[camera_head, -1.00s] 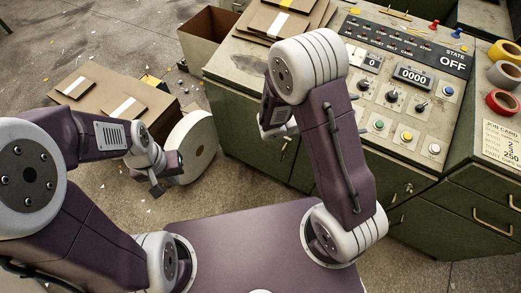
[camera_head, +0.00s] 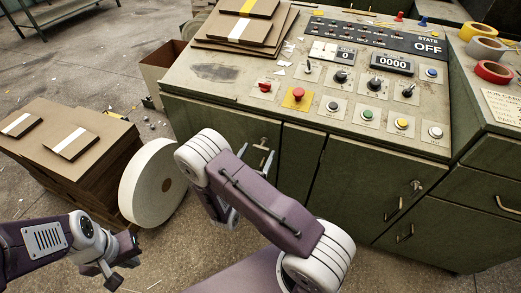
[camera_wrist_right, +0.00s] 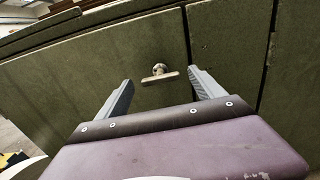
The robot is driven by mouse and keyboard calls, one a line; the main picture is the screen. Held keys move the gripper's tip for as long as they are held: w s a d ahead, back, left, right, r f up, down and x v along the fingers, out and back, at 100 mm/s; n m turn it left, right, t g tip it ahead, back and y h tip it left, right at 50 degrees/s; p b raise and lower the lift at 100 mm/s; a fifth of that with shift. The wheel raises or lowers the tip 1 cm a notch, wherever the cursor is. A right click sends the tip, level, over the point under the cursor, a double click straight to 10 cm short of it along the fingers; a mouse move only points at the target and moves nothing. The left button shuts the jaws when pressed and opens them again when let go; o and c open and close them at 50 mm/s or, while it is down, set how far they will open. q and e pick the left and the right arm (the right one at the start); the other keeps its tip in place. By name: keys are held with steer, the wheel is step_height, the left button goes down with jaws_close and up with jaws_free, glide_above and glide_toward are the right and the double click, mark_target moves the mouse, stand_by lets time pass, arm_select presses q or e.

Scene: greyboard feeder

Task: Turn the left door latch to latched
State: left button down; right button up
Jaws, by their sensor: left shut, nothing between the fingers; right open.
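The left door latch (camera_wrist_right: 160,74) is a small metal knob with a cross bar on the green cabinet door. In the right wrist view its bar lies nearly level, slightly tilted. It also shows in the head view (camera_head: 263,143), just beyond my right arm. My right gripper (camera_wrist_right: 161,80) is open, with one finger either side of the latch in the picture; I see no contact. In the head view my right forearm hides part of this gripper. My left gripper (camera_head: 117,273) is shut and empty at the lower left, away from the cabinet.
A second latch (camera_head: 416,186) is on the right door. The control panel (camera_head: 370,85) with buttons and knobs tops the cabinet. A large white roll (camera_head: 140,190) and a stack of cardboard (camera_head: 90,165) stand left.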

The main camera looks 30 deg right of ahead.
mark_target(259, 149)
steer(key=x, duration=0.3)
steer(key=shift+w+d, duration=0.1)
steer(key=shift+c, duration=0.4)
steer(key=c, duration=1.3)
steer(key=shift+r+n+p, duration=0.2)
steer(key=shift+n+p, duration=1.2)
steer(key=shift+n, duration=0.5)
steer(key=n+p, duration=0.2)
steer(key=n, duration=0.2)
steer(key=shift+f, duration=0.1)
steer(key=n+p, duration=0.2)
steer(key=n, duration=0.3)
steer(key=shift+w+f, duration=0.1)
steer(key=shift+f, duration=0.05)
steer(key=n+p, duration=0.1)
steer(key=n, duration=0.3)
steer(key=shift+f+n, duration=0.15)
steer(key=shift+n, duration=0.55)
